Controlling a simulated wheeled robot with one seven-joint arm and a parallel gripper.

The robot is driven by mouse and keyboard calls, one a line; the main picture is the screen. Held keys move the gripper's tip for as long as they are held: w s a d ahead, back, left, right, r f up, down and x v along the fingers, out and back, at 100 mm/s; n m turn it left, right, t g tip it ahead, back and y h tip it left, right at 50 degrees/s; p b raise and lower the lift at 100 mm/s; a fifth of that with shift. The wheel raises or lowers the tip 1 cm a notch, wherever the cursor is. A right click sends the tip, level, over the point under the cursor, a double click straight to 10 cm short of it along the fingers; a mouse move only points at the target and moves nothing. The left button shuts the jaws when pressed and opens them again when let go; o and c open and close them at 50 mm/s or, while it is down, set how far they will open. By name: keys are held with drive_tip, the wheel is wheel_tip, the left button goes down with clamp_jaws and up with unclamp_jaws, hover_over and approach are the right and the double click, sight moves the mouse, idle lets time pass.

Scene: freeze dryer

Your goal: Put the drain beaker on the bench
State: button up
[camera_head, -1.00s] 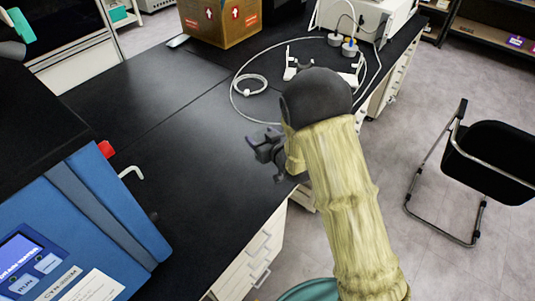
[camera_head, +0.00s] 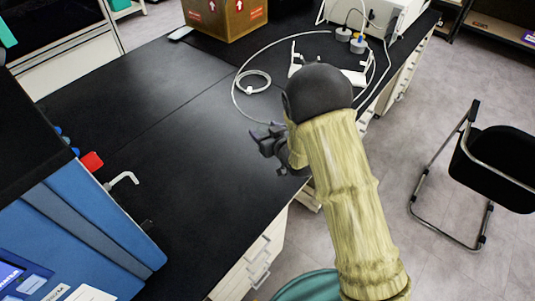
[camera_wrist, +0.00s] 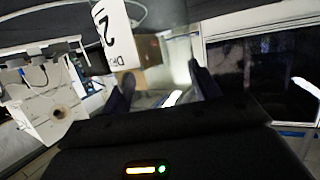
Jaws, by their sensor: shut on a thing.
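My gripper (camera_head: 272,150) is over the front edge of the black bench (camera_head: 150,110) in the head view. In the wrist view its two dark fingers (camera_wrist: 165,88) are shut on a clear, see-through thing, the drain beaker (camera_wrist: 166,65). A white label (camera_wrist: 115,32) with black print beside the fingers seems to belong to it. Only part of the beaker shows in the wrist view. In the head view I cannot make it out at the gripper. I cannot tell whether it touches the bench.
A blue machine (camera_head: 90,230) with a red knob (camera_head: 92,161) and a white spout (camera_head: 124,179) stands at the left. A cardboard box (camera_head: 225,17), cables and a white instrument (camera_head: 385,18) are at the back. The bench's left middle is clear. A black chair (camera_head: 495,165) stands right.

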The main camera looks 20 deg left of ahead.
drive_tip(key=f, duration=0.4)
drive_tip(key=shift+w+d, duration=0.15)
drive_tip(key=shift+w, duration=0.05)
drive_tip(key=shift+f+p, duration=0.6)
drive_tip(key=shift+f, duration=1.55)
drive_tip(key=shift+w, duration=0.15)
